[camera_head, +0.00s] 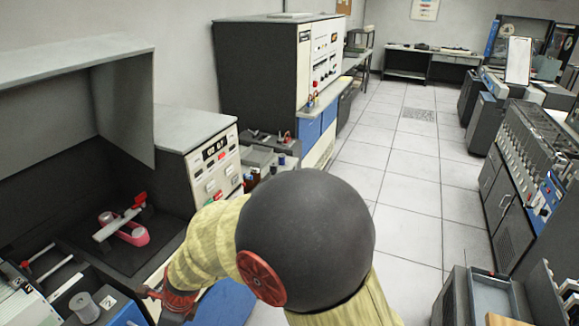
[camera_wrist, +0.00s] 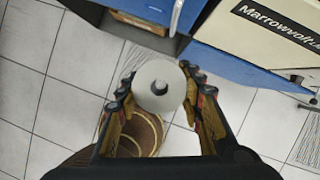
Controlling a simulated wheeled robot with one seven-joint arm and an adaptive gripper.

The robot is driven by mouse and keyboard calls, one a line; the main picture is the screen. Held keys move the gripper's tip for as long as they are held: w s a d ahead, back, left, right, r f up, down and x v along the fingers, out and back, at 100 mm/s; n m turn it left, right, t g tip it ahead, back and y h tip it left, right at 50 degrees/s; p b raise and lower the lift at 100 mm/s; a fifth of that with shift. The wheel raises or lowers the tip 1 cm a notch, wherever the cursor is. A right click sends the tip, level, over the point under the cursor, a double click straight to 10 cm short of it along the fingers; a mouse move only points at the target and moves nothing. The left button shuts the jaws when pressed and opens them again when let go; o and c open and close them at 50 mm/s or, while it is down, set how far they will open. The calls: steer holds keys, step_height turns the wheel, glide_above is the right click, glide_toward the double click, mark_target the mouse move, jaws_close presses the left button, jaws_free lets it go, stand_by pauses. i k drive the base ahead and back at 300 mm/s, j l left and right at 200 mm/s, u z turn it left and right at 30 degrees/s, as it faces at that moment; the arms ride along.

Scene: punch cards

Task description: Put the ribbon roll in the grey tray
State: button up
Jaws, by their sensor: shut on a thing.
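My gripper (camera_wrist: 158,92) is shut on a pale round roll with a dark hole in its middle, which I take as the ribbon roll (camera_wrist: 172,78). The roll's flat face is toward the wrist camera, with a finger on each side. Tiled floor lies below it. In the head view my gripper (camera_head: 160,296) is low, left of my arm, beside the left counter, and the roll cannot be made out there. I cannot tell for sure which thing is the grey tray.
A dark recess at left holds a pink loop (camera_head: 133,235) and a red-handled part. A grey spool (camera_head: 84,306) stands at the lower left. A blue cabinet (camera_wrist: 222,58) and a lettered beige panel (camera_wrist: 268,35) are beyond the roll. The tiled aisle (camera_head: 405,170) is clear.

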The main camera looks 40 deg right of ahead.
mark_target(256, 158)
steer(key=i+l+z, duration=0.1)
steer(key=z, duration=1.8)
steer(key=i+j+z, duration=0.1)
steer(key=i, duration=0.45)
steer(key=i+j, duration=0.2)
steer(key=i, duration=0.35)
steer(key=i+j+z, duration=0.15)
steer(key=i, duration=0.4)
steer(key=i+j+u, duration=0.15)
steer(key=i+u, duration=0.35)
steer(key=i+l+u, duration=0.1)
steer(key=i+u, duration=0.4)
steer(key=i+l+u, duration=0.35)
steer(key=i+u, duration=0.15)
steer(key=i, duration=0.15)
steer(key=i+u, duration=0.1)
steer(key=u, duration=0.4)
steer(key=i+u, duration=0.1)
steer(key=u, duration=0.35)
steer(key=l+u, duration=0.15)
steer(key=u, duration=0.35)
steer(key=i+l+u, duration=0.1)
steer(key=u, duration=0.35)
